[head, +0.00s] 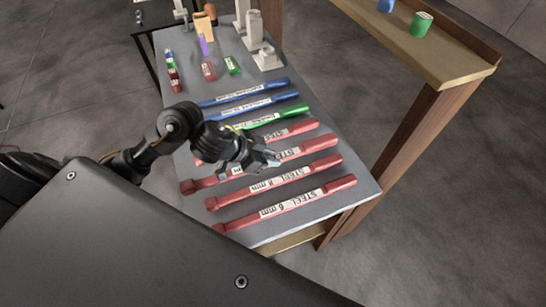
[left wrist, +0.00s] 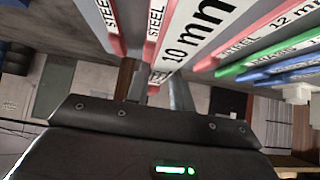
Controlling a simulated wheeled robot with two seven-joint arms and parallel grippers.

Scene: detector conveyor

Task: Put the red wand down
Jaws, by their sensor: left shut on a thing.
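My left gripper (head: 264,160) is over the middle of the grey table and is shut on the red 10 mm wand (head: 318,145). In the left wrist view this wand (left wrist: 195,40) runs up from between the fingers, its "10 mm" label large and close to the camera. I cannot tell whether it touches the table. The red "STEEL 8 mm" wand (head: 325,163) and "STEEL 6 mm" wand (head: 335,186) lie on its near side. Another red wand (head: 300,127), labelled 12 mm in the left wrist view (left wrist: 270,30), lies on its far side. My right gripper is not in view.
A green wand (head: 290,112) and two blue wands (head: 275,101) lie farther back on the table (head: 262,232). Small labelled blocks (head: 208,71) and white stands (head: 267,60) are at its far end. A wooden shelf (head: 440,65) with a green can (head: 421,24) stands right.

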